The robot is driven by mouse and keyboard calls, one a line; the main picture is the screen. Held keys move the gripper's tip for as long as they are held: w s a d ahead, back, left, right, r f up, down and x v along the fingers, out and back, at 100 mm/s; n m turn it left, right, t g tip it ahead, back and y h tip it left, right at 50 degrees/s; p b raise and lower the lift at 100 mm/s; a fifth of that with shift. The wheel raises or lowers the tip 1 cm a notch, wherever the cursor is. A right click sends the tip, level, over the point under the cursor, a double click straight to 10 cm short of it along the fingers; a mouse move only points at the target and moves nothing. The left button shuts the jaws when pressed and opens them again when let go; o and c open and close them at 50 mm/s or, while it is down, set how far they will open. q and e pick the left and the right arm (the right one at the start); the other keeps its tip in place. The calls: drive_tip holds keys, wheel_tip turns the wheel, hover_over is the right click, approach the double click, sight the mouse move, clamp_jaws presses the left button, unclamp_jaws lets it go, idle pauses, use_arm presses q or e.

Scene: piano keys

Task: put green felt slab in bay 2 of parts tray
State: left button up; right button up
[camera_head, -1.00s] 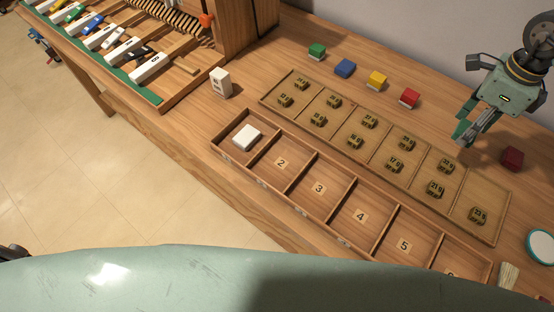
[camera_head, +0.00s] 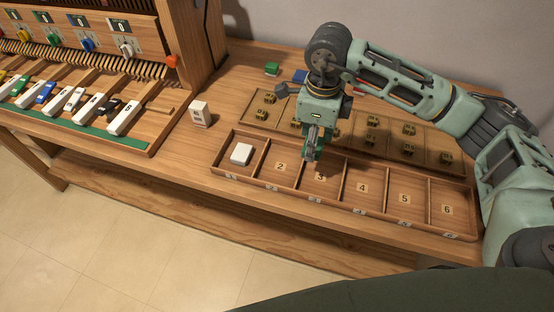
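The green felt slab (camera_head: 272,69) lies on the table at the back, behind the tray of small brass-coloured blocks. The parts tray (camera_head: 330,208) lies along the table front; its bay 2 (camera_head: 279,178) is empty. A white block (camera_head: 241,153) sits in bay 1. My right gripper (camera_head: 308,154) points down over the parts tray, around bay 3 and the tray's rear edge, to the right of bay 2. My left gripper is not in view.
A blue slab (camera_head: 299,76) lies right of the green one, partly hidden by my arm. The tray of brass-coloured blocks (camera_head: 445,143) lies behind the parts tray. A white box (camera_head: 200,113) stands left of it. The piano keys (camera_head: 75,100) are at the left.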

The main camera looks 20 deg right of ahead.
drive_tip(key=p, duration=0.2)
hover_over(280, 166)
drive_tip(key=f, duration=0.4)
drive_tip(key=shift+s+d, duration=0.2)
drive_tip(key=shift+d, duration=0.1)
drive_tip(key=shift+w+a+f, duration=0.1)
drive_tip(key=shift+a+f, duration=0.2)
drive_tip(key=shift+f, duration=0.45)
wheel_tip(280, 166, down, 2)
drive_tip(key=shift+f+p, duration=0.2)
drive_tip(key=shift+p, duration=0.2)
drive_tip(key=shift+f, duration=0.3)
drive_tip(key=shift+f, duration=0.1)
